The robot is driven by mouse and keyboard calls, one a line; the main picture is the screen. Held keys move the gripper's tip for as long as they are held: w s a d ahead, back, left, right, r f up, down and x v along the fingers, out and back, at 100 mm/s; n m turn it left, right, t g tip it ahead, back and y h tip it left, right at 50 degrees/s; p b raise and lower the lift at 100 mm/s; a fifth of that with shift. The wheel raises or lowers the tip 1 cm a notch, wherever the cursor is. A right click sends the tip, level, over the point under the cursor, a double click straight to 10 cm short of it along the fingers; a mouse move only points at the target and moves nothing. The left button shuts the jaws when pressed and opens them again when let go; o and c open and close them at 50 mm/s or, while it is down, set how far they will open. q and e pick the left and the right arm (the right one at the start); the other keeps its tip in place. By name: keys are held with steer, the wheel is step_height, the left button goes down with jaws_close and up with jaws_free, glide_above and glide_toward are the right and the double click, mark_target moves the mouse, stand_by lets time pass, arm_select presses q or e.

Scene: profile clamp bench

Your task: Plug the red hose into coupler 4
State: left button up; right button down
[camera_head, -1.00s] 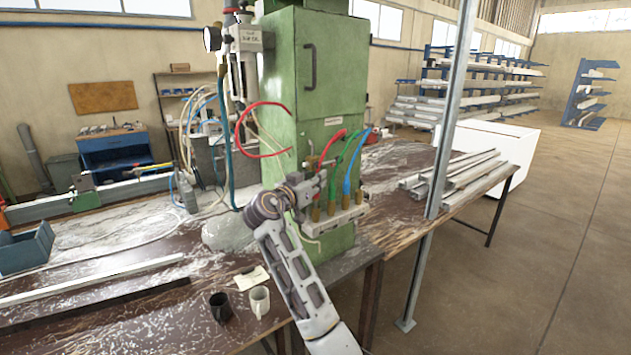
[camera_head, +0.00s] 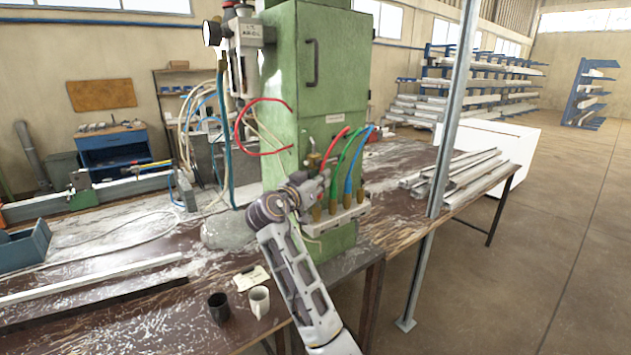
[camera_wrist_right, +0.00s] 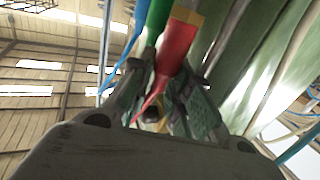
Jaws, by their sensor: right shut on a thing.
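The red hose (camera_head: 334,140) curves down beside the green hose (camera_head: 350,160) and the blue hose (camera_head: 361,155) at the front of the green machine. A red loop (camera_head: 240,139) also shows at the machine's left. My right gripper (camera_head: 322,184) is at the coupler strip (camera_head: 347,215), which carries several brass couplers (camera_head: 333,207). In the right wrist view, the gripper (camera_wrist_right: 163,98) is shut on the red hose (camera_wrist_right: 177,45), close to the green hose (camera_wrist_right: 155,18). The gripper hides part of the couplers, and I cannot tell whether the red hose is seated. My left gripper is out of view.
The green machine (camera_head: 330,75) stands right behind the gripper. A dark mug (camera_head: 219,307) and a white mug (camera_head: 259,301) stand on the worn bench (camera_head: 130,318). A grey post (camera_head: 437,165) rises at the right. Metal profiles (camera_head: 465,172) lie on the bench's right part.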

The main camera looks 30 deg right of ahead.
steer(key=shift+s+d+r, duration=0.15)
steer(key=shift+s+r, duration=0.35)
steer(key=shift+r, duration=0.35)
steer(key=shift+s+d, duration=0.1)
steer(key=shift+s, duration=0.85)
steer(key=s+b, duration=0.1)
steer(key=s, duration=0.3)
steer(key=shift+s, duration=0.1)
steer(key=shift+s, duration=0.15)
